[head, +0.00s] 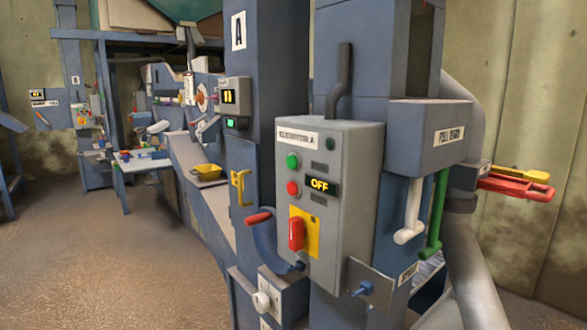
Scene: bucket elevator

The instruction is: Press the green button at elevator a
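The grey control box (343,205) labelled for elevator A stands close in front, right of the picture's middle. Its green button (292,161) is round and sits at the upper left of the box face. A red button (292,188) is just below it. A dark display (321,184) to the right of the red button reads OFF in yellow. A red switch handle (296,234) on a yellow plate is lower on the box. Neither of my grippers shows in the head view.
White (411,212) and green (435,218) handles hang right of the box. Red (515,188) and yellow handles stick out further right. A red-tipped lever (258,217) juts out at the box's left. Open brown floor (90,260) lies at the left; a cluttered table (145,161) stands behind.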

